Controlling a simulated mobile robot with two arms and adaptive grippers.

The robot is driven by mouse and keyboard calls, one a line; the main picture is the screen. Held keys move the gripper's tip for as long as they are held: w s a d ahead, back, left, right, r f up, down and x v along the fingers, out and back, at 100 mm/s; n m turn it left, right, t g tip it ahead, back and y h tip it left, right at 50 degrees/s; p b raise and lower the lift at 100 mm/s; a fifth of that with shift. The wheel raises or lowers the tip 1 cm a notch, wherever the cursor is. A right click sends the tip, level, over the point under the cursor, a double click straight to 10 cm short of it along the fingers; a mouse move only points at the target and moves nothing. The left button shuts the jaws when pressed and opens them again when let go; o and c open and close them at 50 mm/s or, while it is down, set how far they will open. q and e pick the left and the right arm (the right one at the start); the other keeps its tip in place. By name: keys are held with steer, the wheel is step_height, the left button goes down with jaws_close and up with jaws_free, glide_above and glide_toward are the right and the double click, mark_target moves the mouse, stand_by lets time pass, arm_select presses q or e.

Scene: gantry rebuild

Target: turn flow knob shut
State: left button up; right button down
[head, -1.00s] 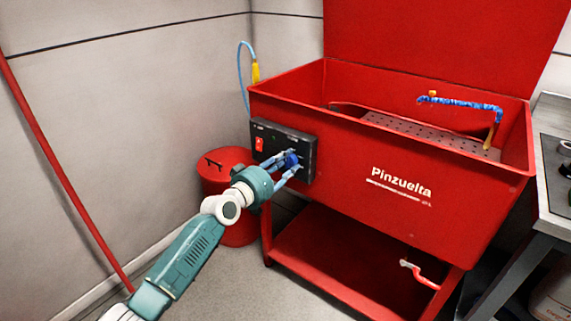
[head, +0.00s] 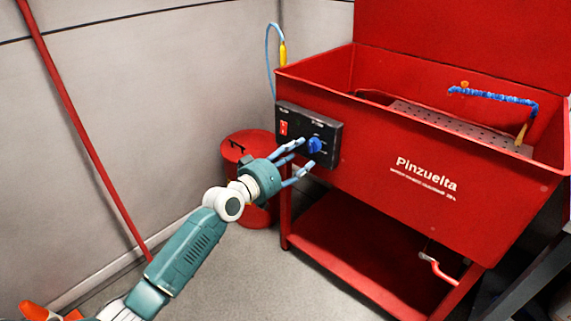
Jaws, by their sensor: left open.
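The blue flow knob (head: 315,145) sits on the right half of a black control panel (head: 297,128), on the front of a red parts washer (head: 440,150). My left gripper (head: 304,156) is open, with its blue fingers pointing at the panel. I cannot tell the exact gap in depth. My right gripper is not in view.
A red switch (head: 284,128) is on the panel's left half. A red bin (head: 240,150) stands behind my left gripper. A red lower shelf (head: 350,245) and a pipe with a red handle (head: 436,268) are below the basin.

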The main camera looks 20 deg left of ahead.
arm_select(q)
steer(key=v, duration=0.6)
steer(key=shift+s, duration=0.1)
